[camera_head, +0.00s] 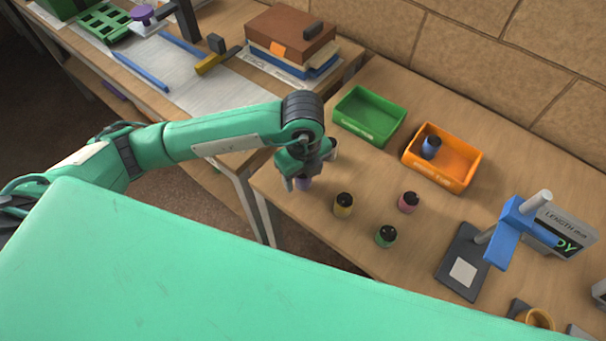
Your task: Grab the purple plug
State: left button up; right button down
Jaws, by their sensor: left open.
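The purple plug (302,184) stands near the left edge of the right-hand table, directly below my left gripper (301,176). The gripper points down at it and hides its upper part. The gripper is open, with its fingers at or around the plug's top; I cannot tell whether they touch it. My right gripper is not in view.
A yellow plug (343,205), a green plug (385,237) and a pink plug (408,202) stand to the right. Behind are a green tray (369,116) and an orange tray (466,172) holding a blue plug (431,147). A blue-and-grey gauge stand (507,232) is at right.

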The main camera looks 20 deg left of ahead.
pick_arm(q)
jog(key=shift+f, duration=0.1)
jog(key=c, duration=1.1)
jog(key=shift+o, duration=0.2)
